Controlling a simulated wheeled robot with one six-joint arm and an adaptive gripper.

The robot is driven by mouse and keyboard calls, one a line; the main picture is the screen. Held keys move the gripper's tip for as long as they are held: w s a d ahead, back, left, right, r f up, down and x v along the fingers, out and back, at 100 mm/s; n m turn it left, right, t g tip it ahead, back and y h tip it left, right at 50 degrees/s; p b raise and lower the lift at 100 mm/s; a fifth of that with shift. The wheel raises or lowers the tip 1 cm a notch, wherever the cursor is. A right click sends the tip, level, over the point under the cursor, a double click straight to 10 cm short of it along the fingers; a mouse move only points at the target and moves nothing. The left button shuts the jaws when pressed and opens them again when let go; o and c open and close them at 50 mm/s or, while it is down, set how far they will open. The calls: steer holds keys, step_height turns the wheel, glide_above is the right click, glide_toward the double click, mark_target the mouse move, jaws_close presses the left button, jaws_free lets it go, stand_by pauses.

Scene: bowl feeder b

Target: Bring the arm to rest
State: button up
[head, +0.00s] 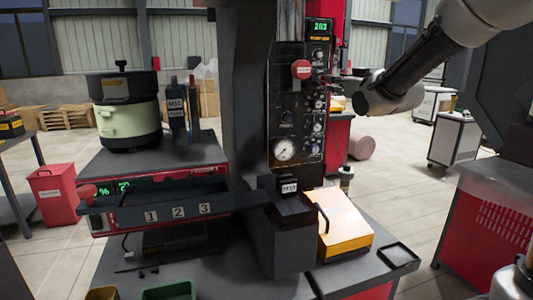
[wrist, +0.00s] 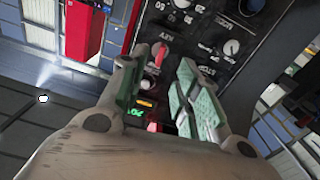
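My arm comes in from the upper right in the head view. My gripper (head: 342,80) is at its left end, beside the right edge of the black control panel (head: 285,115). In the wrist view my gripper (wrist: 158,88) has its two green-padded fingers apart, with nothing held between them. The panel shows behind and between the fingers, with a red knob (wrist: 158,52) and a small lit display. How far the fingertips are from the panel is hard to tell.
A green-white bowl feeder (head: 130,122) stands left on the bench. A yellow-sided box (head: 342,222) and a small black tray (head: 398,256) sit at the right. Open floor lies right of the bench.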

steer(key=shift+s, duration=0.2)
steer(key=s+d+f+m+g+h, duration=0.1)
steer(key=s+d+f+g, duration=0.15)
steer(key=f, duration=0.35)
steer(key=s+d+f+g+h, duration=0.1)
steer(key=f+g+h, duration=0.15)
steer(key=f, duration=0.35)
steer(key=s+d+f+m+g+h, duration=0.1)
steer(key=s+d+f+g, duration=0.15)
steer(key=s, duration=0.35)
steer(key=s+d+f+g, duration=0.2)
steer(key=s+f+g, duration=0.15)
steer(key=s, duration=0.25)
steer(key=s+d+m+g, duration=0.1)
steer(key=s+d, duration=0.2)
steer(key=s, duration=0.9)
steer(key=s+d+m+g+h, duration=0.1)
steer(key=s+d, duration=0.2)
steer(key=s, duration=0.9)
steer(key=shift+s+d+r+m, duration=0.25)
steer(key=shift+s+r+m, duration=0.1)
steer(key=shift+m, duration=0.05)
